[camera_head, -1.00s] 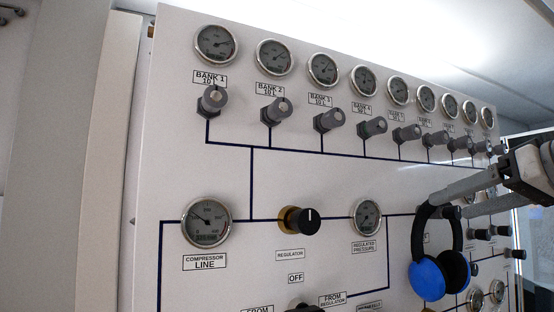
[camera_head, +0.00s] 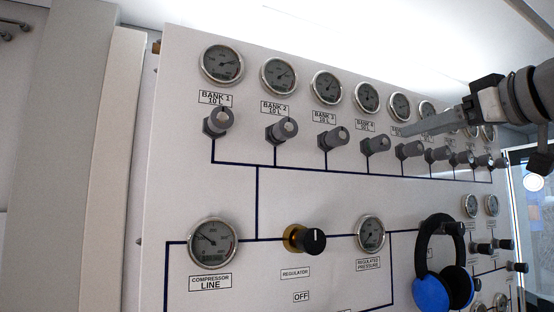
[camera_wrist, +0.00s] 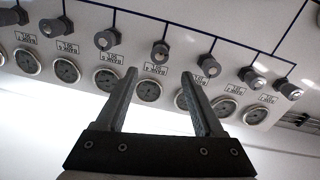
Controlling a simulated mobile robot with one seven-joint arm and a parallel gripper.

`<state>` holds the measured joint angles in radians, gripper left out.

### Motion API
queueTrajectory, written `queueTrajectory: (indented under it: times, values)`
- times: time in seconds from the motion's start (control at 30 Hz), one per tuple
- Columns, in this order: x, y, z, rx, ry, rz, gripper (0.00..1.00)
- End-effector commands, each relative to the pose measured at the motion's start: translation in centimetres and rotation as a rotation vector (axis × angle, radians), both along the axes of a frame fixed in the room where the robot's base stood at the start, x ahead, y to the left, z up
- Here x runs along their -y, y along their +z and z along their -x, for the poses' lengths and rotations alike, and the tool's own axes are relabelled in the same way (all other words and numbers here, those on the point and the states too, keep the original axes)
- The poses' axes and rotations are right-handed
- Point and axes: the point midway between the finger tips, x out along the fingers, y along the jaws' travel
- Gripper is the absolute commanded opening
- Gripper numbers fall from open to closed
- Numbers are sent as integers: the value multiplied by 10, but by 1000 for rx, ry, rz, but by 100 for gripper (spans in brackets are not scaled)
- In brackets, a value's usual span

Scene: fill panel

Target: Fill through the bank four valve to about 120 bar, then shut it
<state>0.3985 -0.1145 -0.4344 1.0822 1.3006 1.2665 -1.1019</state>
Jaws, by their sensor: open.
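The bank four valve (camera_head: 375,145) is a grey knob under the bank 4 gauge (camera_head: 367,97) in the head view's upper row. My gripper (camera_head: 408,130) comes in from the right, its fingertips overlapping the bank 5 label area in this view. In the wrist view, upside down, the open fingers (camera_wrist: 159,73) stand apart and empty. A valve, by its place in the row bank four (camera_wrist: 160,53), lies just beyond and between the fingertips, apart from them. Its gauge (camera_wrist: 148,91) shows between the fingers. The needle is too small to read surely.
Neighbouring valves, bank 3 (camera_head: 334,137) and bank 5 (camera_head: 410,149), sit close on either side. A regulator knob (camera_head: 304,239) and a compressor line gauge (camera_head: 213,241) are lower. Blue and black ear defenders (camera_head: 443,285) hang on the panel at lower right.

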Motion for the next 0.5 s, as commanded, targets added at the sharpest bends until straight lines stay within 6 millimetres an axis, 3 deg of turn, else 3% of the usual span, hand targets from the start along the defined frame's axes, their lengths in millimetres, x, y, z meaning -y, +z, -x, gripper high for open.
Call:
queueTrajectory:
  times: [0.3,0.5]
  values:
    - [-23,1,-64,-3,2,-1,70]
    - [-30,1,-86,-1,1,-1,70]
